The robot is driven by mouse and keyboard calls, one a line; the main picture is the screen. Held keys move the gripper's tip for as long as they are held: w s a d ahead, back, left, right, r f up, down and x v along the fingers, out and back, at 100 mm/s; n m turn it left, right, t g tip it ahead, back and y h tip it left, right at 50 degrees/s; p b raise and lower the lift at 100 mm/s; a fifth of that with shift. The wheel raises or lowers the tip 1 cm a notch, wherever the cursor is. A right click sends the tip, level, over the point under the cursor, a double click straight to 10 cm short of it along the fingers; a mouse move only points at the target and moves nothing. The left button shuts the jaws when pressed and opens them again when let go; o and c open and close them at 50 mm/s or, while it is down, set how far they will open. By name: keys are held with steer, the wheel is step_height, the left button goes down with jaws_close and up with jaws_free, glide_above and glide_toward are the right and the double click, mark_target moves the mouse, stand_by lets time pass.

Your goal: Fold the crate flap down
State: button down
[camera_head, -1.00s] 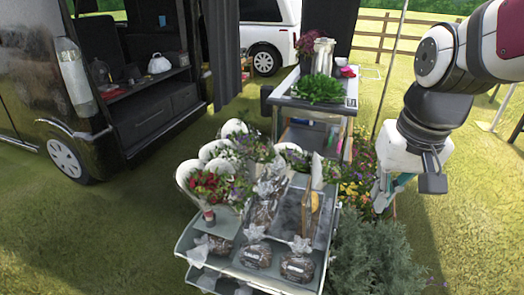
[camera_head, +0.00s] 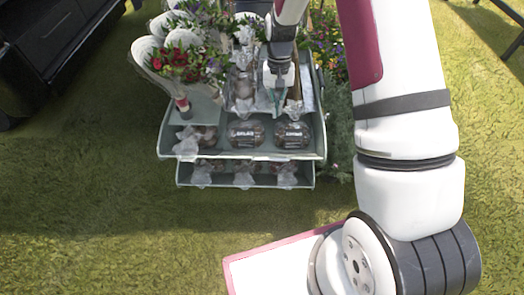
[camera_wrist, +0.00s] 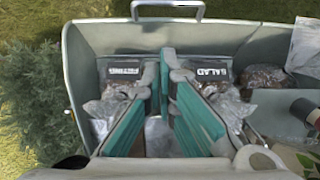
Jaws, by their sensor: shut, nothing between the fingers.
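My gripper (camera_head: 277,108) points down over the right part of the trolley's grey upper tray (camera_head: 200,154). In the wrist view my gripper (camera_wrist: 166,62) hangs over the tray, among bags with black labels. A brown upright panel (camera_head: 295,90) stands just right of the fingers in the head view, partly hidden by my gripper. I cannot tell for certain whether it is the crate flap. Contact between the fingers and the panel cannot be told.
Clear bags of dark produce (camera_head: 246,134) line the tray's front. Flower bouquets in white wraps (camera_head: 178,62) stand at its left. A lower tray (camera_head: 244,187) holds more bags. A green bush (camera_head: 340,120) is close on the right. Grass in front is open.

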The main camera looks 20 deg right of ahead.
steer(key=s+f+b, duration=0.1)
steer(key=f, duration=0.3)
steer(key=s+a+f+b, duration=0.1)
steer(key=f, duration=0.3)
steer(key=s+f+b, duration=0.2)
steer(key=f, duration=0.2)
steer(key=shift+s+a+f, duration=0.1)
steer(key=shift+a+f, duration=0.1)
steer(key=shift+a, duration=0.2)
steer(key=shift+s+a+f, duration=0.1)
steer(key=shift+s+f, duration=0.15)
steer(key=shift+s, duration=0.15)
steer(key=shift+f, duration=0.1)
